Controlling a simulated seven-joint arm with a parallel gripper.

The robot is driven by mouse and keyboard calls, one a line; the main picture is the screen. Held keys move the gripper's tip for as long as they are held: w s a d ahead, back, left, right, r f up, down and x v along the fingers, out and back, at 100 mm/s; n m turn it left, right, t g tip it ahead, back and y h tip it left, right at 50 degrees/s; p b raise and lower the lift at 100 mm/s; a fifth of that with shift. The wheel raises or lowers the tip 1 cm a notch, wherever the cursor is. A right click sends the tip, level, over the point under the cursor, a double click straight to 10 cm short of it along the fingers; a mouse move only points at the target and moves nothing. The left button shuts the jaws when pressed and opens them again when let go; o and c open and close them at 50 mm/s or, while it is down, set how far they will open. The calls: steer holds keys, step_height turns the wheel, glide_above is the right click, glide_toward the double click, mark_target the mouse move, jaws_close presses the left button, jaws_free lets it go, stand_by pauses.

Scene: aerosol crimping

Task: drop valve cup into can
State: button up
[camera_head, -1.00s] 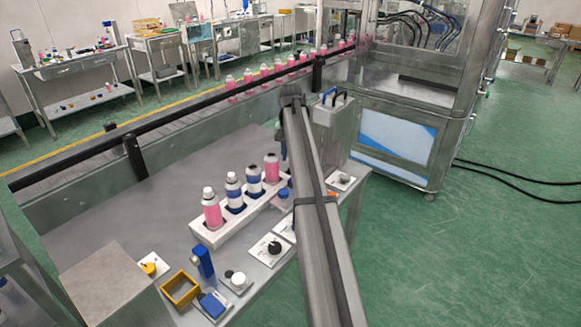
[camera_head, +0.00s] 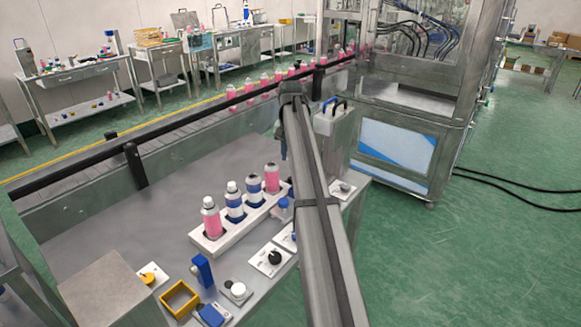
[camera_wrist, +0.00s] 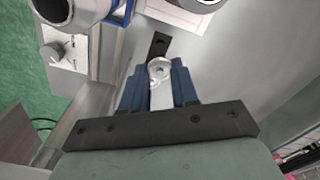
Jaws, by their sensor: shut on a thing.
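My gripper's blue fingers (camera_wrist: 160,88) are shut on a small silver piece with a round end, which looks like the valve cup (camera_wrist: 159,68). In the head view my gripper (camera_head: 282,150) hangs from the arm's end, small and partly hidden, so the held piece does not show there. Several cans stand upright in a white rack: a pink one (camera_head: 211,220) and a blue one (camera_head: 235,203) with white tops in front, then another blue one (camera_head: 254,190) and a pink one (camera_head: 272,178) with darker tops. The held piece is apart from the cans.
A blue upright block (camera_head: 202,270) and a yellow frame (camera_head: 179,299) are nearer. A metal box (camera_head: 332,125) stands behind the arm.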

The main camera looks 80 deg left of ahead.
steer(key=d+r, duration=0.3)
steer(key=w+d+r, duration=0.1)
steer(key=d+r, duration=0.1)
steer(key=d, duration=0.1)
steer(key=w+d+r, duration=0.1)
steer(key=d+r, duration=0.2)
steer(key=shift+w+d+r, duration=0.2)
steer(key=shift+w+r, duration=0.05)
steer(key=shift+r, duration=0.1)
steer(key=shift+f, duration=1.55)
steer(key=shift+f, duration=0.2)
stand_by(0.4)
steer(key=o, duration=0.8)
steer(key=shift+r, duration=0.2)
step_height(320, 180, up, 12)
steer(key=shift+f, duration=0.2)
stand_by(1.7)
stand_by(0.3)
